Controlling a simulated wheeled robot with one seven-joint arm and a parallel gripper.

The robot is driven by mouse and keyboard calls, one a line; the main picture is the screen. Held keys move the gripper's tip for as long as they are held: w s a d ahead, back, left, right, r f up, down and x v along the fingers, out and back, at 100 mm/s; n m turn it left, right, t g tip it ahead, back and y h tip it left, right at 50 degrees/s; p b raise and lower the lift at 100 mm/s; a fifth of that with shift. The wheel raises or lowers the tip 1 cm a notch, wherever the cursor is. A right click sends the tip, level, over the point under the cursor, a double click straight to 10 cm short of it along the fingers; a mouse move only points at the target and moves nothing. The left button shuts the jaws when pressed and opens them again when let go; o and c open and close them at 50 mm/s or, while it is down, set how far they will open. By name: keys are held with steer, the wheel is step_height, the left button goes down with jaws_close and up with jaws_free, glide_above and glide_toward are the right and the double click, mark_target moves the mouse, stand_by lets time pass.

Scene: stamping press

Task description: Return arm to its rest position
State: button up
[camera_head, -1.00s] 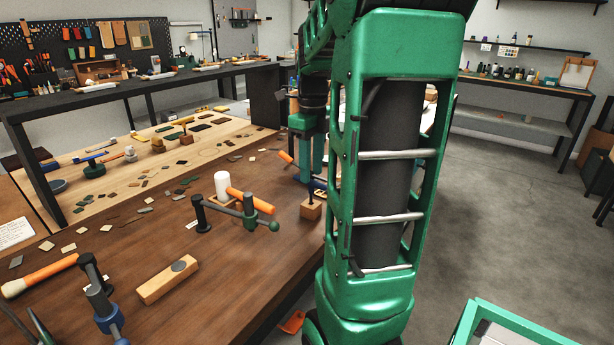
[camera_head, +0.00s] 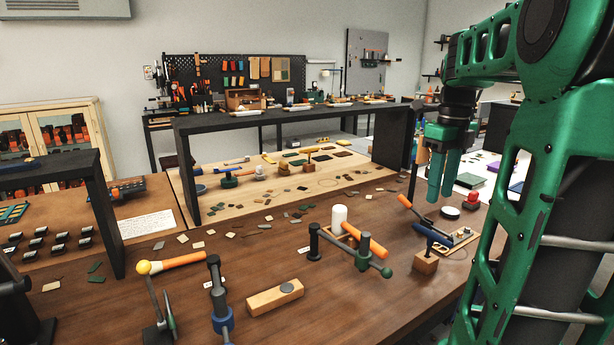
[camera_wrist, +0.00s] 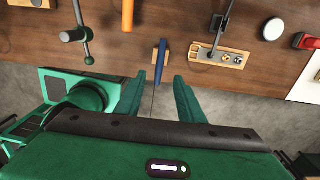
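My arm is green and stands at the right of the head view. My gripper (camera_head: 443,176) hangs from it with its fingers pointing down, above the right part of the brown workbench (camera_head: 385,290). In the wrist view my gripper (camera_wrist: 166,98) has its two green fingers apart, with nothing between them. A blue-handled stamp on a wooden block (camera_head: 425,263) stands below and in front of the fingers, apart from them. It also shows in the wrist view as a blue handle (camera_wrist: 162,58), beyond the fingertips.
A red button (camera_head: 472,200) stands at right. Dark frames (camera_head: 290,112) rise behind.

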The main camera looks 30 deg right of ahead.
steer(key=s+a+f+n, duration=0.7)
steer(key=a+f+n, duration=0.1)
steer(key=n, duration=0.6)
steer(key=s+a+f+n, duration=0.6)
steer(key=a+f+n, duration=0.2)
steer(key=n, duration=0.6)
steer(key=shift+s+a+n, duration=0.3)
steer(key=shift+s, duration=0.1)
steer(key=shift+w+f, duration=0.25)
steer(key=shift+w, duration=0.35)
